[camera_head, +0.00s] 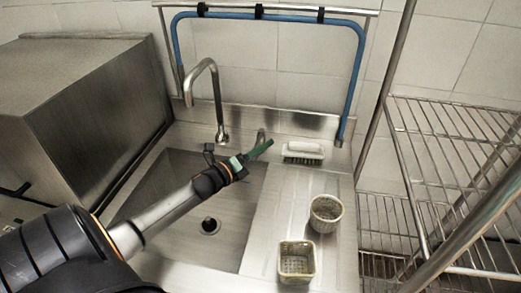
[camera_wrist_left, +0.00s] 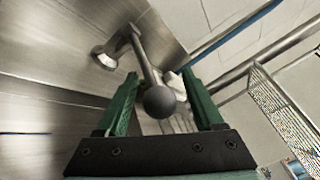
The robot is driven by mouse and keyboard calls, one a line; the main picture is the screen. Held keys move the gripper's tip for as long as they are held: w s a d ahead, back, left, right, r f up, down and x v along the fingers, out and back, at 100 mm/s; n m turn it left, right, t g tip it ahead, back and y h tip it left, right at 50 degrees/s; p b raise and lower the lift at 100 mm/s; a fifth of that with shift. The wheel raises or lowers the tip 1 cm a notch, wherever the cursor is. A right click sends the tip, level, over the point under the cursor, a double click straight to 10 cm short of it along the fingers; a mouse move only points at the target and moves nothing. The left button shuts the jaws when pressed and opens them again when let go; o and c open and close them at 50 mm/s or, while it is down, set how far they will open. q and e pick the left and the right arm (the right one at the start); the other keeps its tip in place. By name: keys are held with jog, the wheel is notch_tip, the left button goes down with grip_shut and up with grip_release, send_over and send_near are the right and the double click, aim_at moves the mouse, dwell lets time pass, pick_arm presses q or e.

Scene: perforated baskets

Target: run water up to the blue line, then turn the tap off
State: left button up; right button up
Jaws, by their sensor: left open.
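The steel sink (camera_head: 228,215) has an empty-looking basin with a dark drain. Its tap, a curved steel spout (camera_head: 214,85), stands at the back, and no water is seen running from it. A short lever (camera_head: 262,136) stands to the spout's right; in the left wrist view it ends in a round dark knob (camera_wrist_left: 159,102). My left gripper (camera_head: 262,149) has green fingers and reaches over the sink to the lever. In the left wrist view the gripper (camera_wrist_left: 160,75) is open, with the knob between its fingers; contact cannot be told. No blue line shows in the basin. My right gripper is not in view.
A brush (camera_head: 303,152) lies on the back of the drainboard. Two perforated baskets, one round (camera_head: 325,214) and one square (camera_head: 296,262), stand on it. A blue hose (camera_head: 275,18) hangs on the wall. A wire rack (camera_head: 455,150) stands right, a steel cabinet (camera_head: 85,110) left.

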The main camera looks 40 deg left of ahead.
pick_arm(q)
grip_shut()
dwell(0.5)
dwell(0.9)
